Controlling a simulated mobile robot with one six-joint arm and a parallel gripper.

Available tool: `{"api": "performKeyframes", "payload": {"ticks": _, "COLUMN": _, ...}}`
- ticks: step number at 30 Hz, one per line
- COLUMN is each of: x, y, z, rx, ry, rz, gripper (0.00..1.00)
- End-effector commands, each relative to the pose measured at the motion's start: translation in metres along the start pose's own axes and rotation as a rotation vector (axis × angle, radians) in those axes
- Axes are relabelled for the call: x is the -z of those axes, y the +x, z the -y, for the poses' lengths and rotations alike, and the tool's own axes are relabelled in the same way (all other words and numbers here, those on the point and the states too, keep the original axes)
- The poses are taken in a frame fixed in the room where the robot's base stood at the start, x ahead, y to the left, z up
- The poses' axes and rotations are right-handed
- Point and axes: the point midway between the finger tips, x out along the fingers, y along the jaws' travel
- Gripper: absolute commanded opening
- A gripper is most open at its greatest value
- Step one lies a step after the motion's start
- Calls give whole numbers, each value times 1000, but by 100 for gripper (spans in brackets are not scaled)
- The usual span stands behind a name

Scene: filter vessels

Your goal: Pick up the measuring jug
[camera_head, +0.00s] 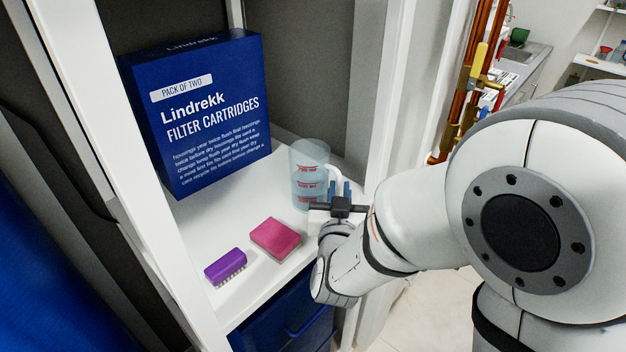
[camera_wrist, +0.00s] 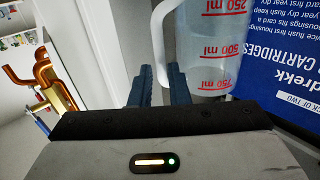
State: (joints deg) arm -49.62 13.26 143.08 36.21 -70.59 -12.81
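The measuring jug (camera_head: 309,172) is clear, pale blue plastic with red markings. It stands on the white shelf in front of the blue box. In the wrist view the jug (camera_wrist: 212,45) appears upside down, with its white handle (camera_wrist: 158,45) on the left. My gripper (camera_head: 340,186) is at the jug's handle side, right of its body. In the wrist view its two blue fingers (camera_wrist: 158,76) are apart, with the handle showing between their tips. The gap looks slightly wider than the handle, so the gripper seems open. Whether either finger touches the handle is unclear.
A blue filter cartridge box (camera_head: 205,120) stands behind and left of the jug. A pink sponge (camera_head: 275,238) and a purple brush (camera_head: 226,266) lie on the shelf (camera_head: 213,219) nearer the front. The cabinet's side wall (camera_head: 385,90) and copper pipes (camera_head: 470,85) are to the right.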

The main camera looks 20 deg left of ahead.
Motion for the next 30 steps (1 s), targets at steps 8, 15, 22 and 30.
{"api": "performKeyframes", "payload": {"ticks": 8, "x": 3, "y": 36, "z": 0, "rx": -3, "ry": 0, "rz": 2, "gripper": 16}}
{"api": "performKeyframes", "payload": {"ticks": 15, "x": 0, "y": 52, "z": 0, "rx": -1, "ry": 1, "rz": 1, "gripper": 16}}
{"api": "performKeyframes", "payload": {"ticks": 22, "x": 0, "y": 52, "z": 0, "rx": -1, "ry": 1, "rz": 1, "gripper": 11}}
{"api": "performKeyframes", "payload": {"ticks": 30, "x": 0, "y": 52, "z": 0, "rx": -1, "ry": 1, "rz": 1, "gripper": 0}}
